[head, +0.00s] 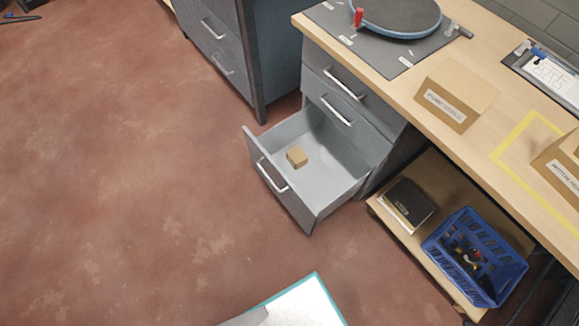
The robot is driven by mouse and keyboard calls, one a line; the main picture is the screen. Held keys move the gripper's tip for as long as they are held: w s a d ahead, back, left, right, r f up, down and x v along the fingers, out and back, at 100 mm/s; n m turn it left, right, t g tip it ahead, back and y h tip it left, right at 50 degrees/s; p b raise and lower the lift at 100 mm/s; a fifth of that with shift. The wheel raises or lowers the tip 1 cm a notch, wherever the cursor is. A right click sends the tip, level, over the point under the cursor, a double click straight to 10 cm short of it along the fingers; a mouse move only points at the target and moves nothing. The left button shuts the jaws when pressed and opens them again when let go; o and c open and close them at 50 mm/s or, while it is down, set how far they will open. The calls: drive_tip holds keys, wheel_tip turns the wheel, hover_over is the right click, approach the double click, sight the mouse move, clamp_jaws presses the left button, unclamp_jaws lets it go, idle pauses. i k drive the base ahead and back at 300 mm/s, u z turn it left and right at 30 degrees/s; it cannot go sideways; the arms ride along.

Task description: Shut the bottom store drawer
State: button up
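The bottom store drawer (281,197) is pulled far out of the grey drawer unit under the wooden workbench. Its front faces the open floor at the lower left and carries a silver bar handle (271,176). A small tan block (297,157) lies inside on the pale drawer floor. The two drawers above it (345,84) in the same unit are closed, each with a silver handle. My gripper does not show in the head view.
A low wooden shelf (423,259) right of the drawer holds a blue crate (474,256) and dark books (407,204). Another grey cabinet (222,48) stands behind left. Cardboard boxes (457,93) sit on the workbench (400,90). The red-brown floor (130,170) left of the drawer is clear.

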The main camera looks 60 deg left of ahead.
sight(337, 169)
drive_tip(key=z, duration=0.55)
drive_tip(key=i, duration=0.9)
drive_tip(key=u, duration=3.4)
drive_tip(key=i, duration=0.45)
drive_tip(key=z, duration=0.1)
drive_tip(key=k, duration=1.2)
drive_tip(key=u, duration=0.45)
drive_tip(key=i, duration=0.8)
drive_tip(key=u, duration=0.5)
